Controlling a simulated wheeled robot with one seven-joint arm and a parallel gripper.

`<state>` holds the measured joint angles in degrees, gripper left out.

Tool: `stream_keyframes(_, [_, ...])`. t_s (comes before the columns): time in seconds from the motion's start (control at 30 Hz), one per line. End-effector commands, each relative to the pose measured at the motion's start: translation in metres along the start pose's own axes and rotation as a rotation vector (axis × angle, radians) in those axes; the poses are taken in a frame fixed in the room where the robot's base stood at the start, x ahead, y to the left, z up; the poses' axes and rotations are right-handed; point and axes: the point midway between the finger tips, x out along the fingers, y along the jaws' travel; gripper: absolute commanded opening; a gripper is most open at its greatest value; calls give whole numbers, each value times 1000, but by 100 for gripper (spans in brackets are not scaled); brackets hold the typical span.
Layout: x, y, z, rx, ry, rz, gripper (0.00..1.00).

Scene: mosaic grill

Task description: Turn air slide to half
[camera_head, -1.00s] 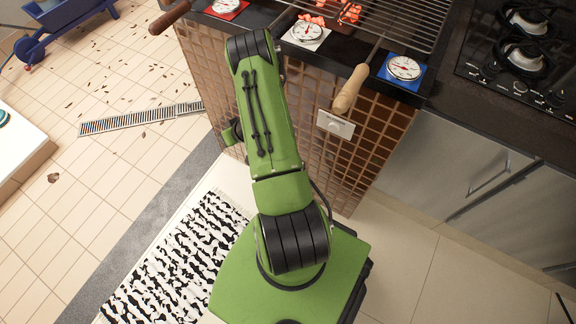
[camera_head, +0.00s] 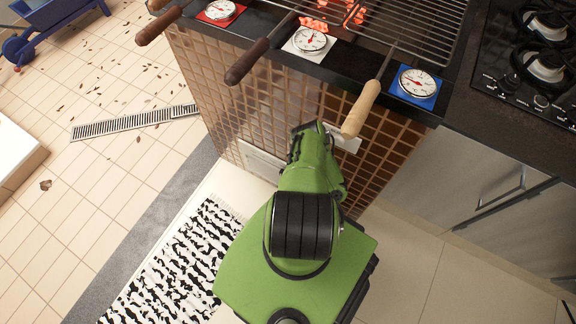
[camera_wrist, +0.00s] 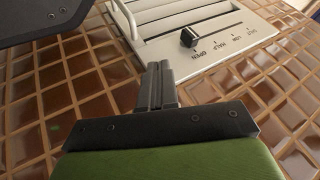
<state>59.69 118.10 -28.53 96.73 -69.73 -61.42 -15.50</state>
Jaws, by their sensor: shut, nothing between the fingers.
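The air slide is a pale metal plate with louvres (camera_wrist: 180,18) on the tiled grill front, at the top of the wrist view. Its black knob (camera_wrist: 188,37) sits at the left end of the slot, by the OPEN mark. HALF and further marks run to the right. In the head view part of a pale plate (camera_head: 347,142) shows beside my arm; its knob cannot be made out. My gripper (camera_wrist: 158,68) is shut and empty, with its fingertips below and left of the knob, apart from it in the picture. My arm largely hides the gripper in the head view.
A wooden handle (camera_head: 361,108) and a dark handle (camera_head: 247,62) jut out over the counter edge above my arm. Gauges on red, white and blue (camera_head: 415,84) plates line the ledge. A second pale plate (camera_head: 262,162) is left of my arm. The tiled floor is clear at right.

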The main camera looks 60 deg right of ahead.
Motion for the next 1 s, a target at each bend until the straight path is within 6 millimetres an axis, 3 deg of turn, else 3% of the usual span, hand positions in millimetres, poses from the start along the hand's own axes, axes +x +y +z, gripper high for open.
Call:
stream_keyframes(0.03, [13,1,4,-10,-4,-2,0])
stream_keyframes(0.4, [78,-3,1,-9,0,-6,0])
stream_keyframes(0.63, [90,-31,0,-2,0,-2,0])
stream_keyframes(1.0, [90,-35,1,-1,-1,1,0])
